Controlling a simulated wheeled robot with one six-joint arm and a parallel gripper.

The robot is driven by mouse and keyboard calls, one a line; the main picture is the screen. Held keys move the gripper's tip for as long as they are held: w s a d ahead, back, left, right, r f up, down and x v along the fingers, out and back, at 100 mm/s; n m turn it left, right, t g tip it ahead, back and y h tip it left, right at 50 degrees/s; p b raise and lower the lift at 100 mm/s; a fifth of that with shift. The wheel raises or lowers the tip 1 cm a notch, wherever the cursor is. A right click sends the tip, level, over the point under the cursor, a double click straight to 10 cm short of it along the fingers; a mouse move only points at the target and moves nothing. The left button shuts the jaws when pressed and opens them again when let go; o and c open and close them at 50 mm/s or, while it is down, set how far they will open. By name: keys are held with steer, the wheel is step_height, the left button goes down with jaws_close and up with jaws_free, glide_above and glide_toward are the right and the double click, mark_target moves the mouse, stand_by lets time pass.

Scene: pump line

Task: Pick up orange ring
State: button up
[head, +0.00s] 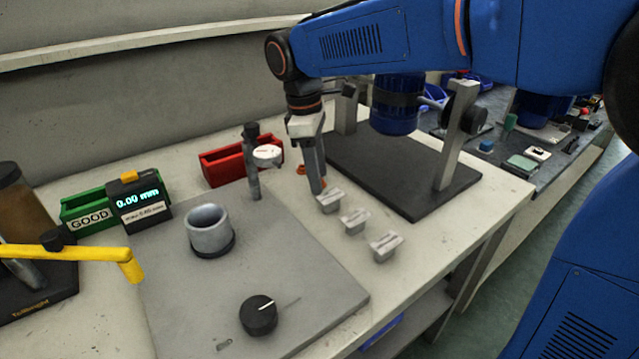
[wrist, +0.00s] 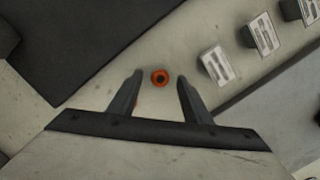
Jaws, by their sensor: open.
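The orange ring (wrist: 160,77) lies on the pale bench top in the wrist view, with a dark centre. It sits between and slightly beyond the two fingertips of my gripper (wrist: 155,76), touching neither in the picture. The fingers are apart with nothing held. A small orange-red patch also shows beside the left finger; I cannot tell what it is. In the head view, my gripper (head: 316,188) points down at the bench and orange (head: 301,170) shows just left of the fingers, partly hidden by them.
Several labelled grey blocks (head: 355,221) stand in a row right of the gripper. A dark base plate (head: 400,175) with uprights and a blue cylinder (head: 394,105) is behind. A red bin (head: 240,162) and a grey plate (head: 320,285) with a ring-shaped cup (head: 209,230) are left.

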steer(key=c, duration=0.9)
steer(key=shift+o, duration=0.2)
step_height(320, 180, up, 10)
